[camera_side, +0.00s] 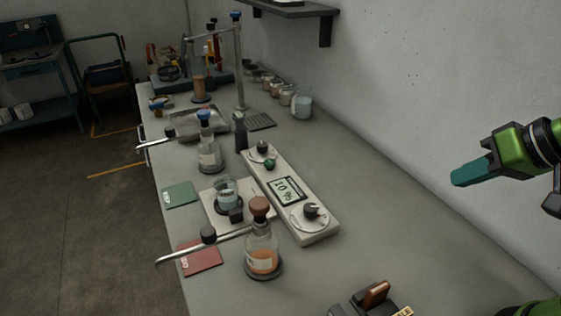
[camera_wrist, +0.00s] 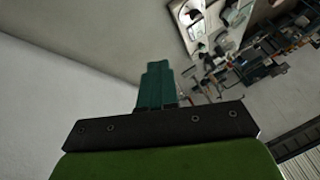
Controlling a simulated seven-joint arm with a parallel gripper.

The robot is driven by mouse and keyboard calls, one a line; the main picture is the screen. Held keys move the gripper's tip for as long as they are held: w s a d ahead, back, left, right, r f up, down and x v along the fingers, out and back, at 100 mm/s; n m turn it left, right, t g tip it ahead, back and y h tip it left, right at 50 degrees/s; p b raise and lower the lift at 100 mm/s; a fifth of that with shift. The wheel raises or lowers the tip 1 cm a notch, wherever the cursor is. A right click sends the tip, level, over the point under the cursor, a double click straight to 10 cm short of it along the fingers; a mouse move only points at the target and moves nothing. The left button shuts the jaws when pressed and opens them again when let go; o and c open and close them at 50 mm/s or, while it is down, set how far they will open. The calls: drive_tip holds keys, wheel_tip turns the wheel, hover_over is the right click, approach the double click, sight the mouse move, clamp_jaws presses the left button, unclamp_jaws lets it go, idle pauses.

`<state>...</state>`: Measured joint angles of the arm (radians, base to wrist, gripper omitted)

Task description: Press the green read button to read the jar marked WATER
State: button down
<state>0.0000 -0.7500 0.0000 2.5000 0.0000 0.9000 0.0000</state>
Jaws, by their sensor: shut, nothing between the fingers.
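A pale instrument box (camera_side: 322,228) lies along the bench, with a lit display (camera_side: 286,189) and a dark knob (camera_side: 311,211). A small round green button (camera_side: 270,164) sits near its far end, beside another dark knob (camera_side: 263,147). A glass jar of pale bluish liquid (camera_side: 227,192) stands on a pale plate (camera_side: 214,217) left of the box. No WATER marking is readable on it. My gripper (camera_side: 455,180) is shut and empty, in the air well right of the box. Its teal fingers show together in the wrist view (camera_wrist: 158,66). The box (camera_wrist: 187,38) is small and distant there.
A stoppered flask of orange liquid (camera_side: 262,261) and a clear flask (camera_side: 209,157) flank the plate. A green card (camera_side: 181,195) and red card (camera_side: 203,259) lie at the left edge. Another bluish jar (camera_side: 302,106) stands by the wall.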

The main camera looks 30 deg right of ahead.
drive_tip(key=m+t+h, duration=0.1)
drive_tip(key=m+t, duration=0.1)
drive_tip(key=m, duration=0.2)
hover_over(272, 163)
wheel_tip(272, 163, down, 8)
drive_tip(key=f, duration=0.1)
drive_tip(key=shift+w+r, duration=0.15)
drive_tip(key=shift+r, duration=0.1)
drive_tip(key=shift+f, duration=4.45)
drive_tip(key=shift+f, duration=0.15)
